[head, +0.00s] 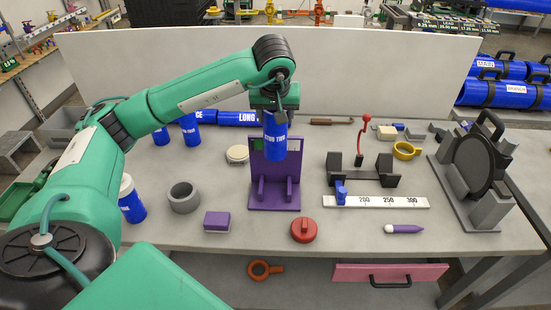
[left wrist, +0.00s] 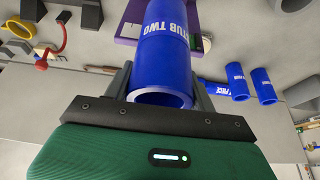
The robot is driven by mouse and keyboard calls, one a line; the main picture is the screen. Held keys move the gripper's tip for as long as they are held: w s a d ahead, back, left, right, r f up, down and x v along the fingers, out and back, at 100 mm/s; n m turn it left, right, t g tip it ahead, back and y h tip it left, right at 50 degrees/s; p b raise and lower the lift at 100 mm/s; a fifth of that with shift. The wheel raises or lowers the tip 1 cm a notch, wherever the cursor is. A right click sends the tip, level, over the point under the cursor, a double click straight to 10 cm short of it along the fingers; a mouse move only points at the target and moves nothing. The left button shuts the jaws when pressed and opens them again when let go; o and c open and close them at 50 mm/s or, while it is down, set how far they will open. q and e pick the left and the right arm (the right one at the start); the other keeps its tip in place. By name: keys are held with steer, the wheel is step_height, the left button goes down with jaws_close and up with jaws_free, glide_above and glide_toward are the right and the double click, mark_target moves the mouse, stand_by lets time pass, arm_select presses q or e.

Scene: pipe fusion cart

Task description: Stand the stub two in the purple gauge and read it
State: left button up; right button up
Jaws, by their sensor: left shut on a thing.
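The stub two is a blue pipe piece (head: 275,140) with white lettering, held upright above and in front of the purple gauge's back plate. My left gripper (head: 273,108) is shut on its upper end. The left wrist view shows the stub two (left wrist: 166,45) between the fingers, with its open end toward the camera. The purple gauge (head: 274,205) stands on the table with a tall back plate and two upright ribs. In the left wrist view, part of the gauge (left wrist: 128,30) shows beside the stub. I cannot tell whether the stub touches it. My right gripper is not in view.
A grey ring (head: 184,197), purple block (head: 217,222) and red round lid (head: 304,230) lie near the gauge. A white scale (head: 376,202) and black stand (head: 362,180) are to its right. Blue pipes (head: 238,118) lie behind. The front table edge is mostly clear.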

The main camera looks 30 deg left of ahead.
mark_target(275, 151)
arm_select(q)
step_height(275, 151, down, 12)
steer(key=p, duration=0.3)
step_height(275, 151, down, 4)
steer(key=shift+p, duration=0.85)
steer(key=shift+f, duration=0.2)
steer(key=o, duration=1.1)
steer(key=shift+r, duration=0.1)
